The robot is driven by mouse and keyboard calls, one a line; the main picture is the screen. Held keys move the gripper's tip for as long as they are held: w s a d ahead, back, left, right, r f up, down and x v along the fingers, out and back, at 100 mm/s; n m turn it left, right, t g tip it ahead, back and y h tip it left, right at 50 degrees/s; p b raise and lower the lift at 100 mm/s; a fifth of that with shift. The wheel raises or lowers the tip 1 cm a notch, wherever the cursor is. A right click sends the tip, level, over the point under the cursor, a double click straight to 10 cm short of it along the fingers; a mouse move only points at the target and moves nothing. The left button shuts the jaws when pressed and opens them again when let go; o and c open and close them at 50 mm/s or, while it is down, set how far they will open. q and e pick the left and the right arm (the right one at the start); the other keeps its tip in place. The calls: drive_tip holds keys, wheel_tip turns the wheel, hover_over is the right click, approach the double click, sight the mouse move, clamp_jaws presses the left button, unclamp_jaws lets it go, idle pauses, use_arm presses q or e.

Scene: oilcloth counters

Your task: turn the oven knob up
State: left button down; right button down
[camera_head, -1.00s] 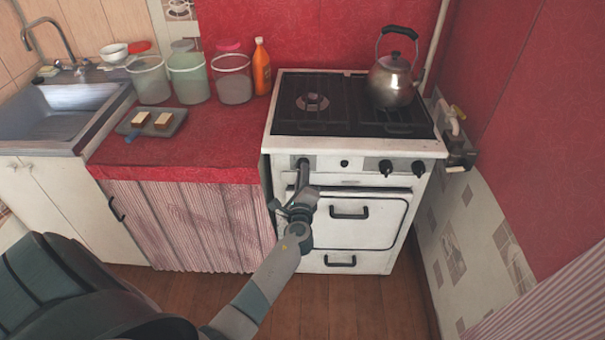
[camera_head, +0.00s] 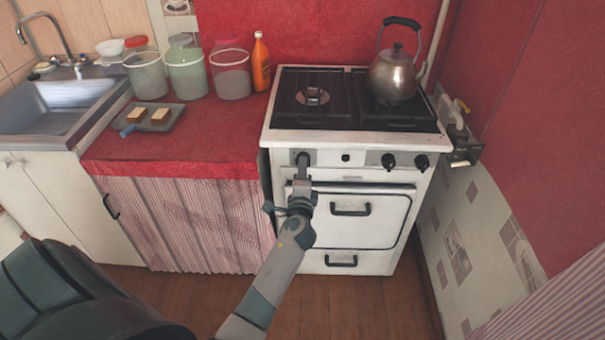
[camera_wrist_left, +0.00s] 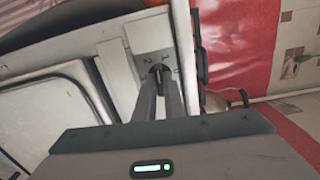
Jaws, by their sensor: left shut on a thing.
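The white oven (camera_head: 335,236) stands at the middle right, with a row of dark knobs along its front panel. My left gripper (camera_head: 303,163) reaches up to the leftmost knob on the panel. The left wrist view shows its two fingers (camera_wrist_left: 159,84) shut on the oven knob (camera_wrist_left: 158,69), which they mostly hide. Small numbers are marked on the grey plate beside that knob. How far the knob is turned cannot be read. My right gripper is out of view.
A metal kettle (camera_head: 393,76) stands on the back right of the black stove top. Two more knobs (camera_head: 388,161) sit at the panel's right end. A red counter (camera_head: 225,140) adjoins on the left, with a tray (camera_head: 169,125), jars and an orange bottle (camera_head: 261,65).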

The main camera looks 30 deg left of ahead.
use_arm(q)
drive_tip(key=shift+f+n+b, duration=0.1)
drive_tip(key=shift+n+b, duration=1.55)
drive_tip(key=shift+n, duration=1.75)
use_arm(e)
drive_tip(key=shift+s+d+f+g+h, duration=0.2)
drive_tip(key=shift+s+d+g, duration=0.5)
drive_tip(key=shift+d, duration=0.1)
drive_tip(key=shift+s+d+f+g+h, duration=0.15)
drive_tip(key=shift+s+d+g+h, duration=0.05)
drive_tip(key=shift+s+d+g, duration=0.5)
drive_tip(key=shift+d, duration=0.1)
use_arm(q)
drive_tip(key=c, duration=1.8)
unclamp_jaws()
drive_tip(key=shift+c, duration=0.2)
drive_tip(key=shift+s, duration=0.1)
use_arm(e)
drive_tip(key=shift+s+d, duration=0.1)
